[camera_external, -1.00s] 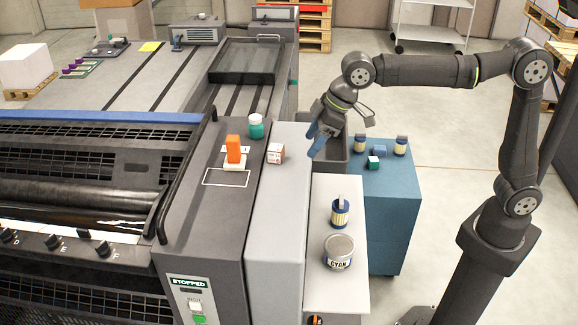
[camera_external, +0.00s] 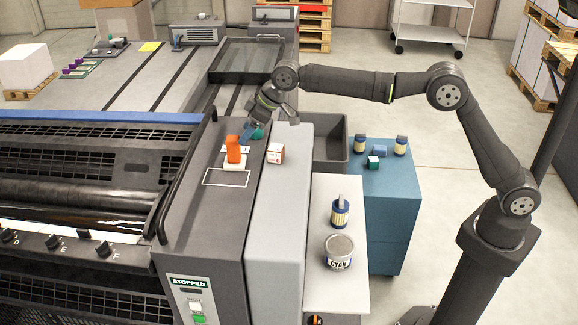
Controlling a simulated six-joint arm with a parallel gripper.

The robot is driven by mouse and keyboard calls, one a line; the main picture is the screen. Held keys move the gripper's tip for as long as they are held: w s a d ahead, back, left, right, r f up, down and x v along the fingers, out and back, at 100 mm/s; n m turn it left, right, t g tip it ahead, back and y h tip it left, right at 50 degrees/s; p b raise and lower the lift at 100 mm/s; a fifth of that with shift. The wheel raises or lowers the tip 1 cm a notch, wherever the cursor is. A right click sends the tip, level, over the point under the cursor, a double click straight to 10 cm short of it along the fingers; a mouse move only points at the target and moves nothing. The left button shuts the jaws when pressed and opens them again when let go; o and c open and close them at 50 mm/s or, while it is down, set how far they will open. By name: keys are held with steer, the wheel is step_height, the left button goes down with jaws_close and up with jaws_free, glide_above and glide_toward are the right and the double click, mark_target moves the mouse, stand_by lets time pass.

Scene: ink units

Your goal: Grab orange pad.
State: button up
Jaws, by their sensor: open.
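The orange pad (camera_external: 233,149) is an upright orange block on a pale base (camera_external: 233,167), standing on the dark ledge of the press just behind a white outlined rectangle.
A small white-and-red box (camera_external: 275,153) stands to the right. A blue-labelled can (camera_external: 340,213) and a CYAN tin (camera_external: 339,251) sit on the side shelf. A dark bin (camera_external: 331,150) lies behind them.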

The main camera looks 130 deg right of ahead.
mark_target(234, 149)
steer(key=shift+x, duration=4.35)
steer(key=c, duration=1.1)
